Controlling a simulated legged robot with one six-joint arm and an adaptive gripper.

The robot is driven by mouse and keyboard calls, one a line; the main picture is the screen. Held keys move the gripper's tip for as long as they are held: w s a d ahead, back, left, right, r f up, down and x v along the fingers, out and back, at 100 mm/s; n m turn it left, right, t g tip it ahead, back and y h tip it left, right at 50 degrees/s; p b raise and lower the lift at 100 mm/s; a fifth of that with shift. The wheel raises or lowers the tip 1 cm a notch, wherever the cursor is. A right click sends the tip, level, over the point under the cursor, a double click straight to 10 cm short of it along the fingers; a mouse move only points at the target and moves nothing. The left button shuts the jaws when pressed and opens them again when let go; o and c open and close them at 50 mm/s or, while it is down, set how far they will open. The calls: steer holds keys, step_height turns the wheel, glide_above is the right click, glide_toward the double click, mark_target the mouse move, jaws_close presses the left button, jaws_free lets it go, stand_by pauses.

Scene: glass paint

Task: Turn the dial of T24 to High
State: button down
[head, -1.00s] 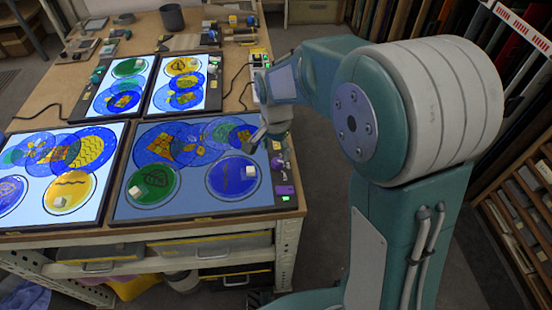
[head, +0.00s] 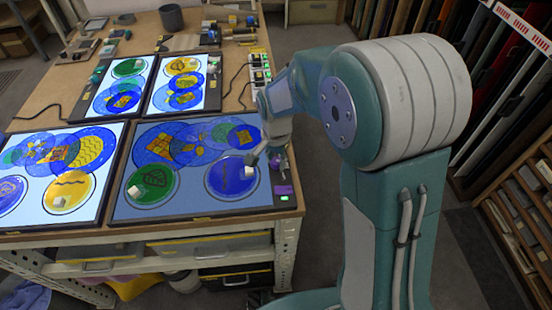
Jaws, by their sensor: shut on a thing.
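The front-right light panel (head: 150,211) has a control strip on its right side, with a purple tag (head: 284,190) and a green light (head: 285,198). No T24 label is readable. My gripper (head: 265,162) points down at this strip, beside a small dial (head: 281,163) near its far part. It is shut on what looks like the dial; the fingers and arm partly hide the contact. The dial's setting is too small to read.
A white cube (head: 249,171) lies on the panel's blue disc close to my gripper, another white cube (head: 135,192) on the green disc. More lit panels with painted glass stand left and behind. A power strip (head: 259,75) and a grey cup (head: 171,17) are farther back.

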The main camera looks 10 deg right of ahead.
steer(key=shift+w+n, duration=0.1)
steer(key=shift+n, duration=0.2)
steer(key=n, duration=0.3)
steer(key=shift+n, duration=0.3)
steer(key=n, duration=0.4)
steer(key=shift+n, duration=0.3)
steer(key=n, duration=0.4)
steer(key=shift+w+r+n, duration=0.1)
steer(key=shift+n, duration=1.8)
steer(key=c, duration=0.6)
jaws_free()
steer(key=shift+o, duration=1.3)
